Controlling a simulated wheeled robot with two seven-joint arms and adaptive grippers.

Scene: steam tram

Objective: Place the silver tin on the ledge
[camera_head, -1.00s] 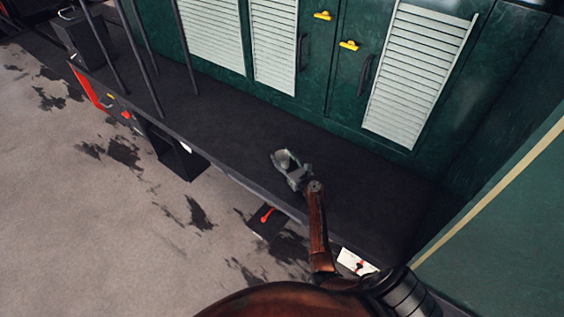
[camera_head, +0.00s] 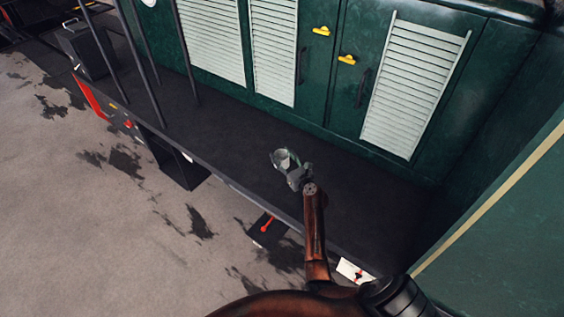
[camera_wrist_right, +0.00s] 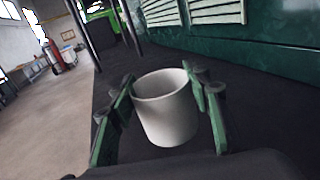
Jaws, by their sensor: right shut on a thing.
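The silver tin (camera_wrist_right: 168,112) is a pale, open-topped cup shape, upright between the two fingers of my right gripper (camera_wrist_right: 160,112) in the right wrist view. The fingers are shut on its sides. In the head view the tin (camera_head: 284,158) is small and shows at the tip of my right gripper (camera_head: 288,166). The dark ledge (camera_head: 235,135) runs along the green tram side, and the tin is over it. I cannot tell whether the tin's bottom touches the ledge. My left gripper is not in view.
Green tram doors with white louvres (camera_head: 415,85) and yellow handles (camera_head: 346,60) stand behind the ledge. Thin dark poles (camera_head: 140,55) rise at the left, near a dark box (camera_head: 86,48). The ledge around the tin is clear. Stained grey floor (camera_head: 100,215) lies in front.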

